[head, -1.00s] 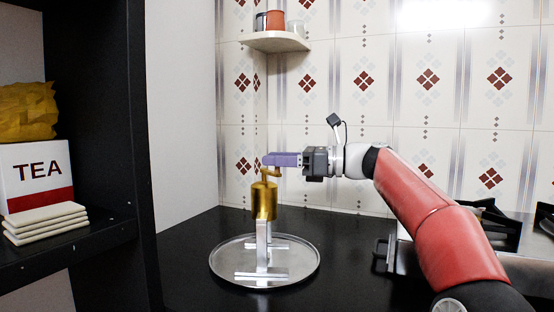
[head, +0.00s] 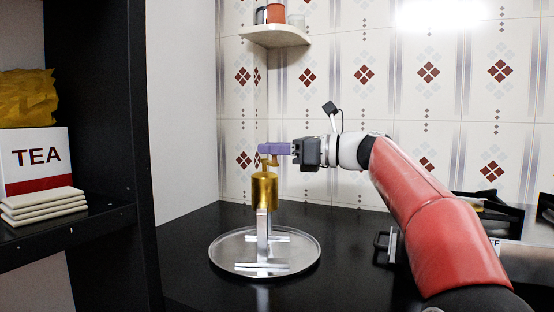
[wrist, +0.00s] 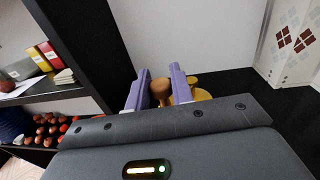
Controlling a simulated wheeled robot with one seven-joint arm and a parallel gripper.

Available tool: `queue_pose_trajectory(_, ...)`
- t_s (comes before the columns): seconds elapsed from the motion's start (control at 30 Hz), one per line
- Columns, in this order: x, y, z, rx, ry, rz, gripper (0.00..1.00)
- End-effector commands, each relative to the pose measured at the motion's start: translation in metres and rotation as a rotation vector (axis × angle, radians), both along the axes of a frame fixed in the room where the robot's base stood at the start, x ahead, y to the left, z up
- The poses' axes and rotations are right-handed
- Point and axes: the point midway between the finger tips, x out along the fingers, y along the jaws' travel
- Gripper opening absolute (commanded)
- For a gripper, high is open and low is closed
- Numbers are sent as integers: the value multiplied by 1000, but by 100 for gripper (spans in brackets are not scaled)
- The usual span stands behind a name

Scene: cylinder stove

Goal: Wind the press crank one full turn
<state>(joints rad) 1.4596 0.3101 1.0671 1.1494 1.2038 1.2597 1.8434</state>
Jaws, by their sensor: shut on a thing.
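The press is a brass cylinder (head: 264,190) on a silver metal stand (head: 263,235), upright on a round metal tray (head: 225,262). Its brass crank (head: 269,163) is on top of the cylinder. My gripper (head: 264,149) reaches in from the right with its purple fingers over the crank. In the wrist view a brown-gold crank knob (wrist: 161,92) sits between the two purple fingers (wrist: 158,82), which are shut on it. Yellow-gold parts of the press (wrist: 196,95) show beyond the right finger. The fingers partly hide the crank in the head view.
A black shelf at left holds a TEA box (head: 38,160) and stacked pale slabs (head: 43,204). A small corner shelf (head: 275,36) with jars is above the press. The stove (head: 500,225) is at right. Black counter around the tray is clear.

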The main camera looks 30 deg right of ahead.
Motion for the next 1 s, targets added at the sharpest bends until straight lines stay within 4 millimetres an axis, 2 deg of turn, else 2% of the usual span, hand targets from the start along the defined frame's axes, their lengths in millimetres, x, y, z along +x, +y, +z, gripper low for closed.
queue_pose_trajectory(0.03,0,4,-7,-6,-1,-33,0)
queue_pose_trajectory(0.23,0,8,-2,-2,-2,-120,0)
queue_pose_trajectory(0.57,0,8,1,1,-2,-129,0)
queue_pose_trajectory(0.6,0,8,1,1,-2,-129,27)
queue_pose_trajectory(0.7,0,8,0,0,-2,-129,40)
queue_pose_trajectory(0.73,0,8,0,0,-2,-129,43)
queue_pose_trajectory(1.0,0,7,0,0,-2,-130,43)
